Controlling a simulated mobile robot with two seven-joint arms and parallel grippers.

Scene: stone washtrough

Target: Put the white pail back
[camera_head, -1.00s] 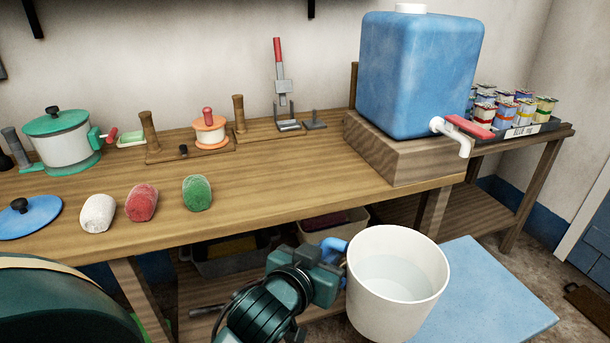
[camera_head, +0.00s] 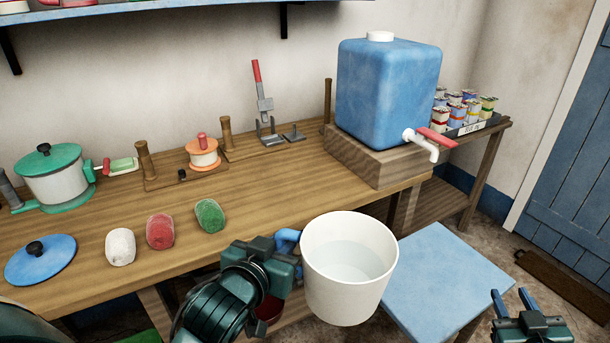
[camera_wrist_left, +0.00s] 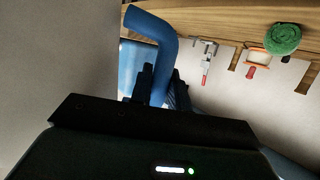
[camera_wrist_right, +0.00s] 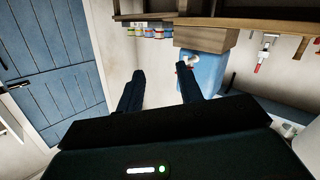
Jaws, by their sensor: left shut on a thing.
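The white pail (camera_head: 345,290) hangs upright in front of the workbench, with clear liquid inside. Its blue handle (camera_head: 287,238) is on its left side. My left gripper (camera_head: 283,255) is shut on this handle, which also shows in the left wrist view (camera_wrist_left: 160,40) between the fingers. The pail body lies near the left edge of a low blue-topped stool (camera_head: 445,285) and overlaps it slightly in the picture. My right gripper (camera_head: 511,302) is open and empty at the lower right, right of the stool. The right wrist view also shows its parted fingers (camera_wrist_right: 162,80).
A blue water tank (camera_head: 388,95) with a red-levered tap (camera_head: 425,145) stands on a wooden block on the workbench (camera_head: 260,190). Coloured rolls and a blue lid (camera_head: 40,262) lie at the front left. The stool top looks bare. A blue door (camera_head: 570,150) is at right.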

